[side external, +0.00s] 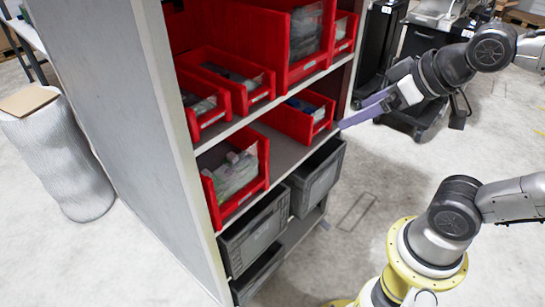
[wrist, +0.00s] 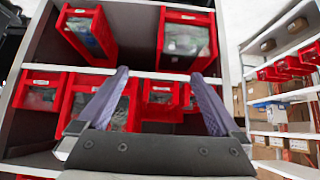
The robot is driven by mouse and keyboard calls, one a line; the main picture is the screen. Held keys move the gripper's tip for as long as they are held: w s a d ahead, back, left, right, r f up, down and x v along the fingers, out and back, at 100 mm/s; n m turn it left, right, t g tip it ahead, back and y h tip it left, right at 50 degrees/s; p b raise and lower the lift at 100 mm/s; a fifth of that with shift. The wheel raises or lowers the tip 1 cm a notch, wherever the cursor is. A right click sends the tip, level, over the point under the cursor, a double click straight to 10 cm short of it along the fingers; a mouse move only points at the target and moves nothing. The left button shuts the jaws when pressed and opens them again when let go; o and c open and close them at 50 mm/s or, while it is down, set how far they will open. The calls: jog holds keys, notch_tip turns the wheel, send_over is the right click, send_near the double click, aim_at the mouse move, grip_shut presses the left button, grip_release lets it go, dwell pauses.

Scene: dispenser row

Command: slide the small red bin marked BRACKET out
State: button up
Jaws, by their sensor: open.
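Several small red bins stand on the shelf unit. Their label strips are too small to read, so I cannot tell which is marked BRACKET. In the side view, one red bin (side external: 301,116) on a middle shelf is closest to my gripper (side external: 345,123), whose fingers are just outside the shelf front. In the wrist view, my gripper (wrist: 160,74) has its two purple fingers spread apart with nothing held between them. A small red bin (wrist: 160,97) shows in the gap between the fingers. Contact with any bin is not visible.
Larger red bins (side external: 300,38) share the shelves with the small ones. Grey bins (side external: 255,233) fill the lower levels of the shelf unit (side external: 110,110). A white ribbed stand (side external: 60,155) is at the left. Dark equipment stands behind my gripper. The floor before the shelves is largely clear.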

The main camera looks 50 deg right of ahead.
jog(key=s+f+g, duration=0.2)
jog(key=s+f, duration=0.1)
jog(key=s, duration=0.2)
jog(key=shift+f+g, duration=0.35)
jog(key=shift+g, duration=0.05)
jog(key=shift+w+r, duration=0.15)
jog(key=c, duration=0.4)
jog(key=w+r+t, duration=0.2)
jog(key=w, duration=0.1)
jog(key=w+r+t, duration=0.1)
jog(key=shift+w+a, duration=0.3)
jog(key=shift+a, duration=0.05)
jog(key=c, duration=0.6)
jog(key=w+a+r+m+t+h, duration=0.1)
jog(key=w+r+m+t, duration=0.15)
jog(key=w+t, duration=0.3)
jog(key=w+a+r+m+t+h, duration=0.1)
jog(key=w+r+t, duration=0.25)
jog(key=w, duration=0.35)
jog(key=s+a+f+n+y, duration=0.2)
jog(key=a+f+n, duration=0.1)
jog(key=a+f, duration=0.4)
jog(key=shift+s+a+f+n, duration=0.15)
jog(key=shift+s+f+n, duration=0.15)
jog(key=shift+f, duration=0.5)
jog(key=shift+w, duration=0.1)
